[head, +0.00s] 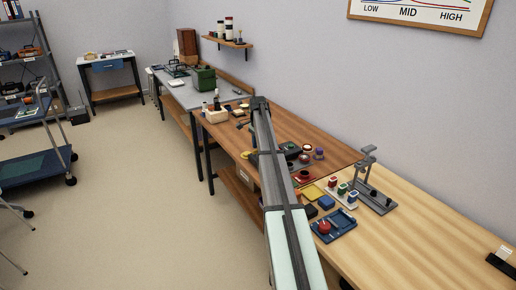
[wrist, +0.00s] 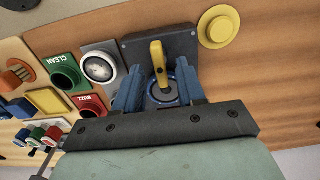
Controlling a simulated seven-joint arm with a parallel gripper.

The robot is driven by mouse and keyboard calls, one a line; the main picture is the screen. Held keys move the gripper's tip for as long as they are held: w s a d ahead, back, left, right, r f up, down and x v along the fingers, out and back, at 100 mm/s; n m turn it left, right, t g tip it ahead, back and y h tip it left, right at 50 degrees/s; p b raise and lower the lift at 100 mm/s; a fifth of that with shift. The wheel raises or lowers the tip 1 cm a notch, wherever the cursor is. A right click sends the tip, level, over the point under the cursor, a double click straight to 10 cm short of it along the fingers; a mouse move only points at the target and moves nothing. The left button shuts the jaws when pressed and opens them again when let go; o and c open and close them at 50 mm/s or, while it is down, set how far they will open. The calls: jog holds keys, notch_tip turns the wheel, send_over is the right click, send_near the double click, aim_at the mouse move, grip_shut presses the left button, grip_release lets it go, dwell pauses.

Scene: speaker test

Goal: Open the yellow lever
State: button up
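The yellow lever (wrist: 158,62) stands out from a dark grey plate (wrist: 187,44) in the wrist view, with a round base ringed in blue at its lower end. My gripper (wrist: 160,70) is open, with one blue finger on each side of the lever. Gaps show between the lever and both fingers. The lower part of the base is hidden by the gripper's dark crossbar. In the head view my arm covers much of this area, and I cannot make out the lever or the fingertips there.
A yellow round knob (wrist: 219,27) sits right of the plate. A grey stand (head: 372,190) rises on the bench at right.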

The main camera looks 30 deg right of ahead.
jog(key=shift+f, duration=0.6)
jog(key=shift+c, duration=0.2)
grip_shut()
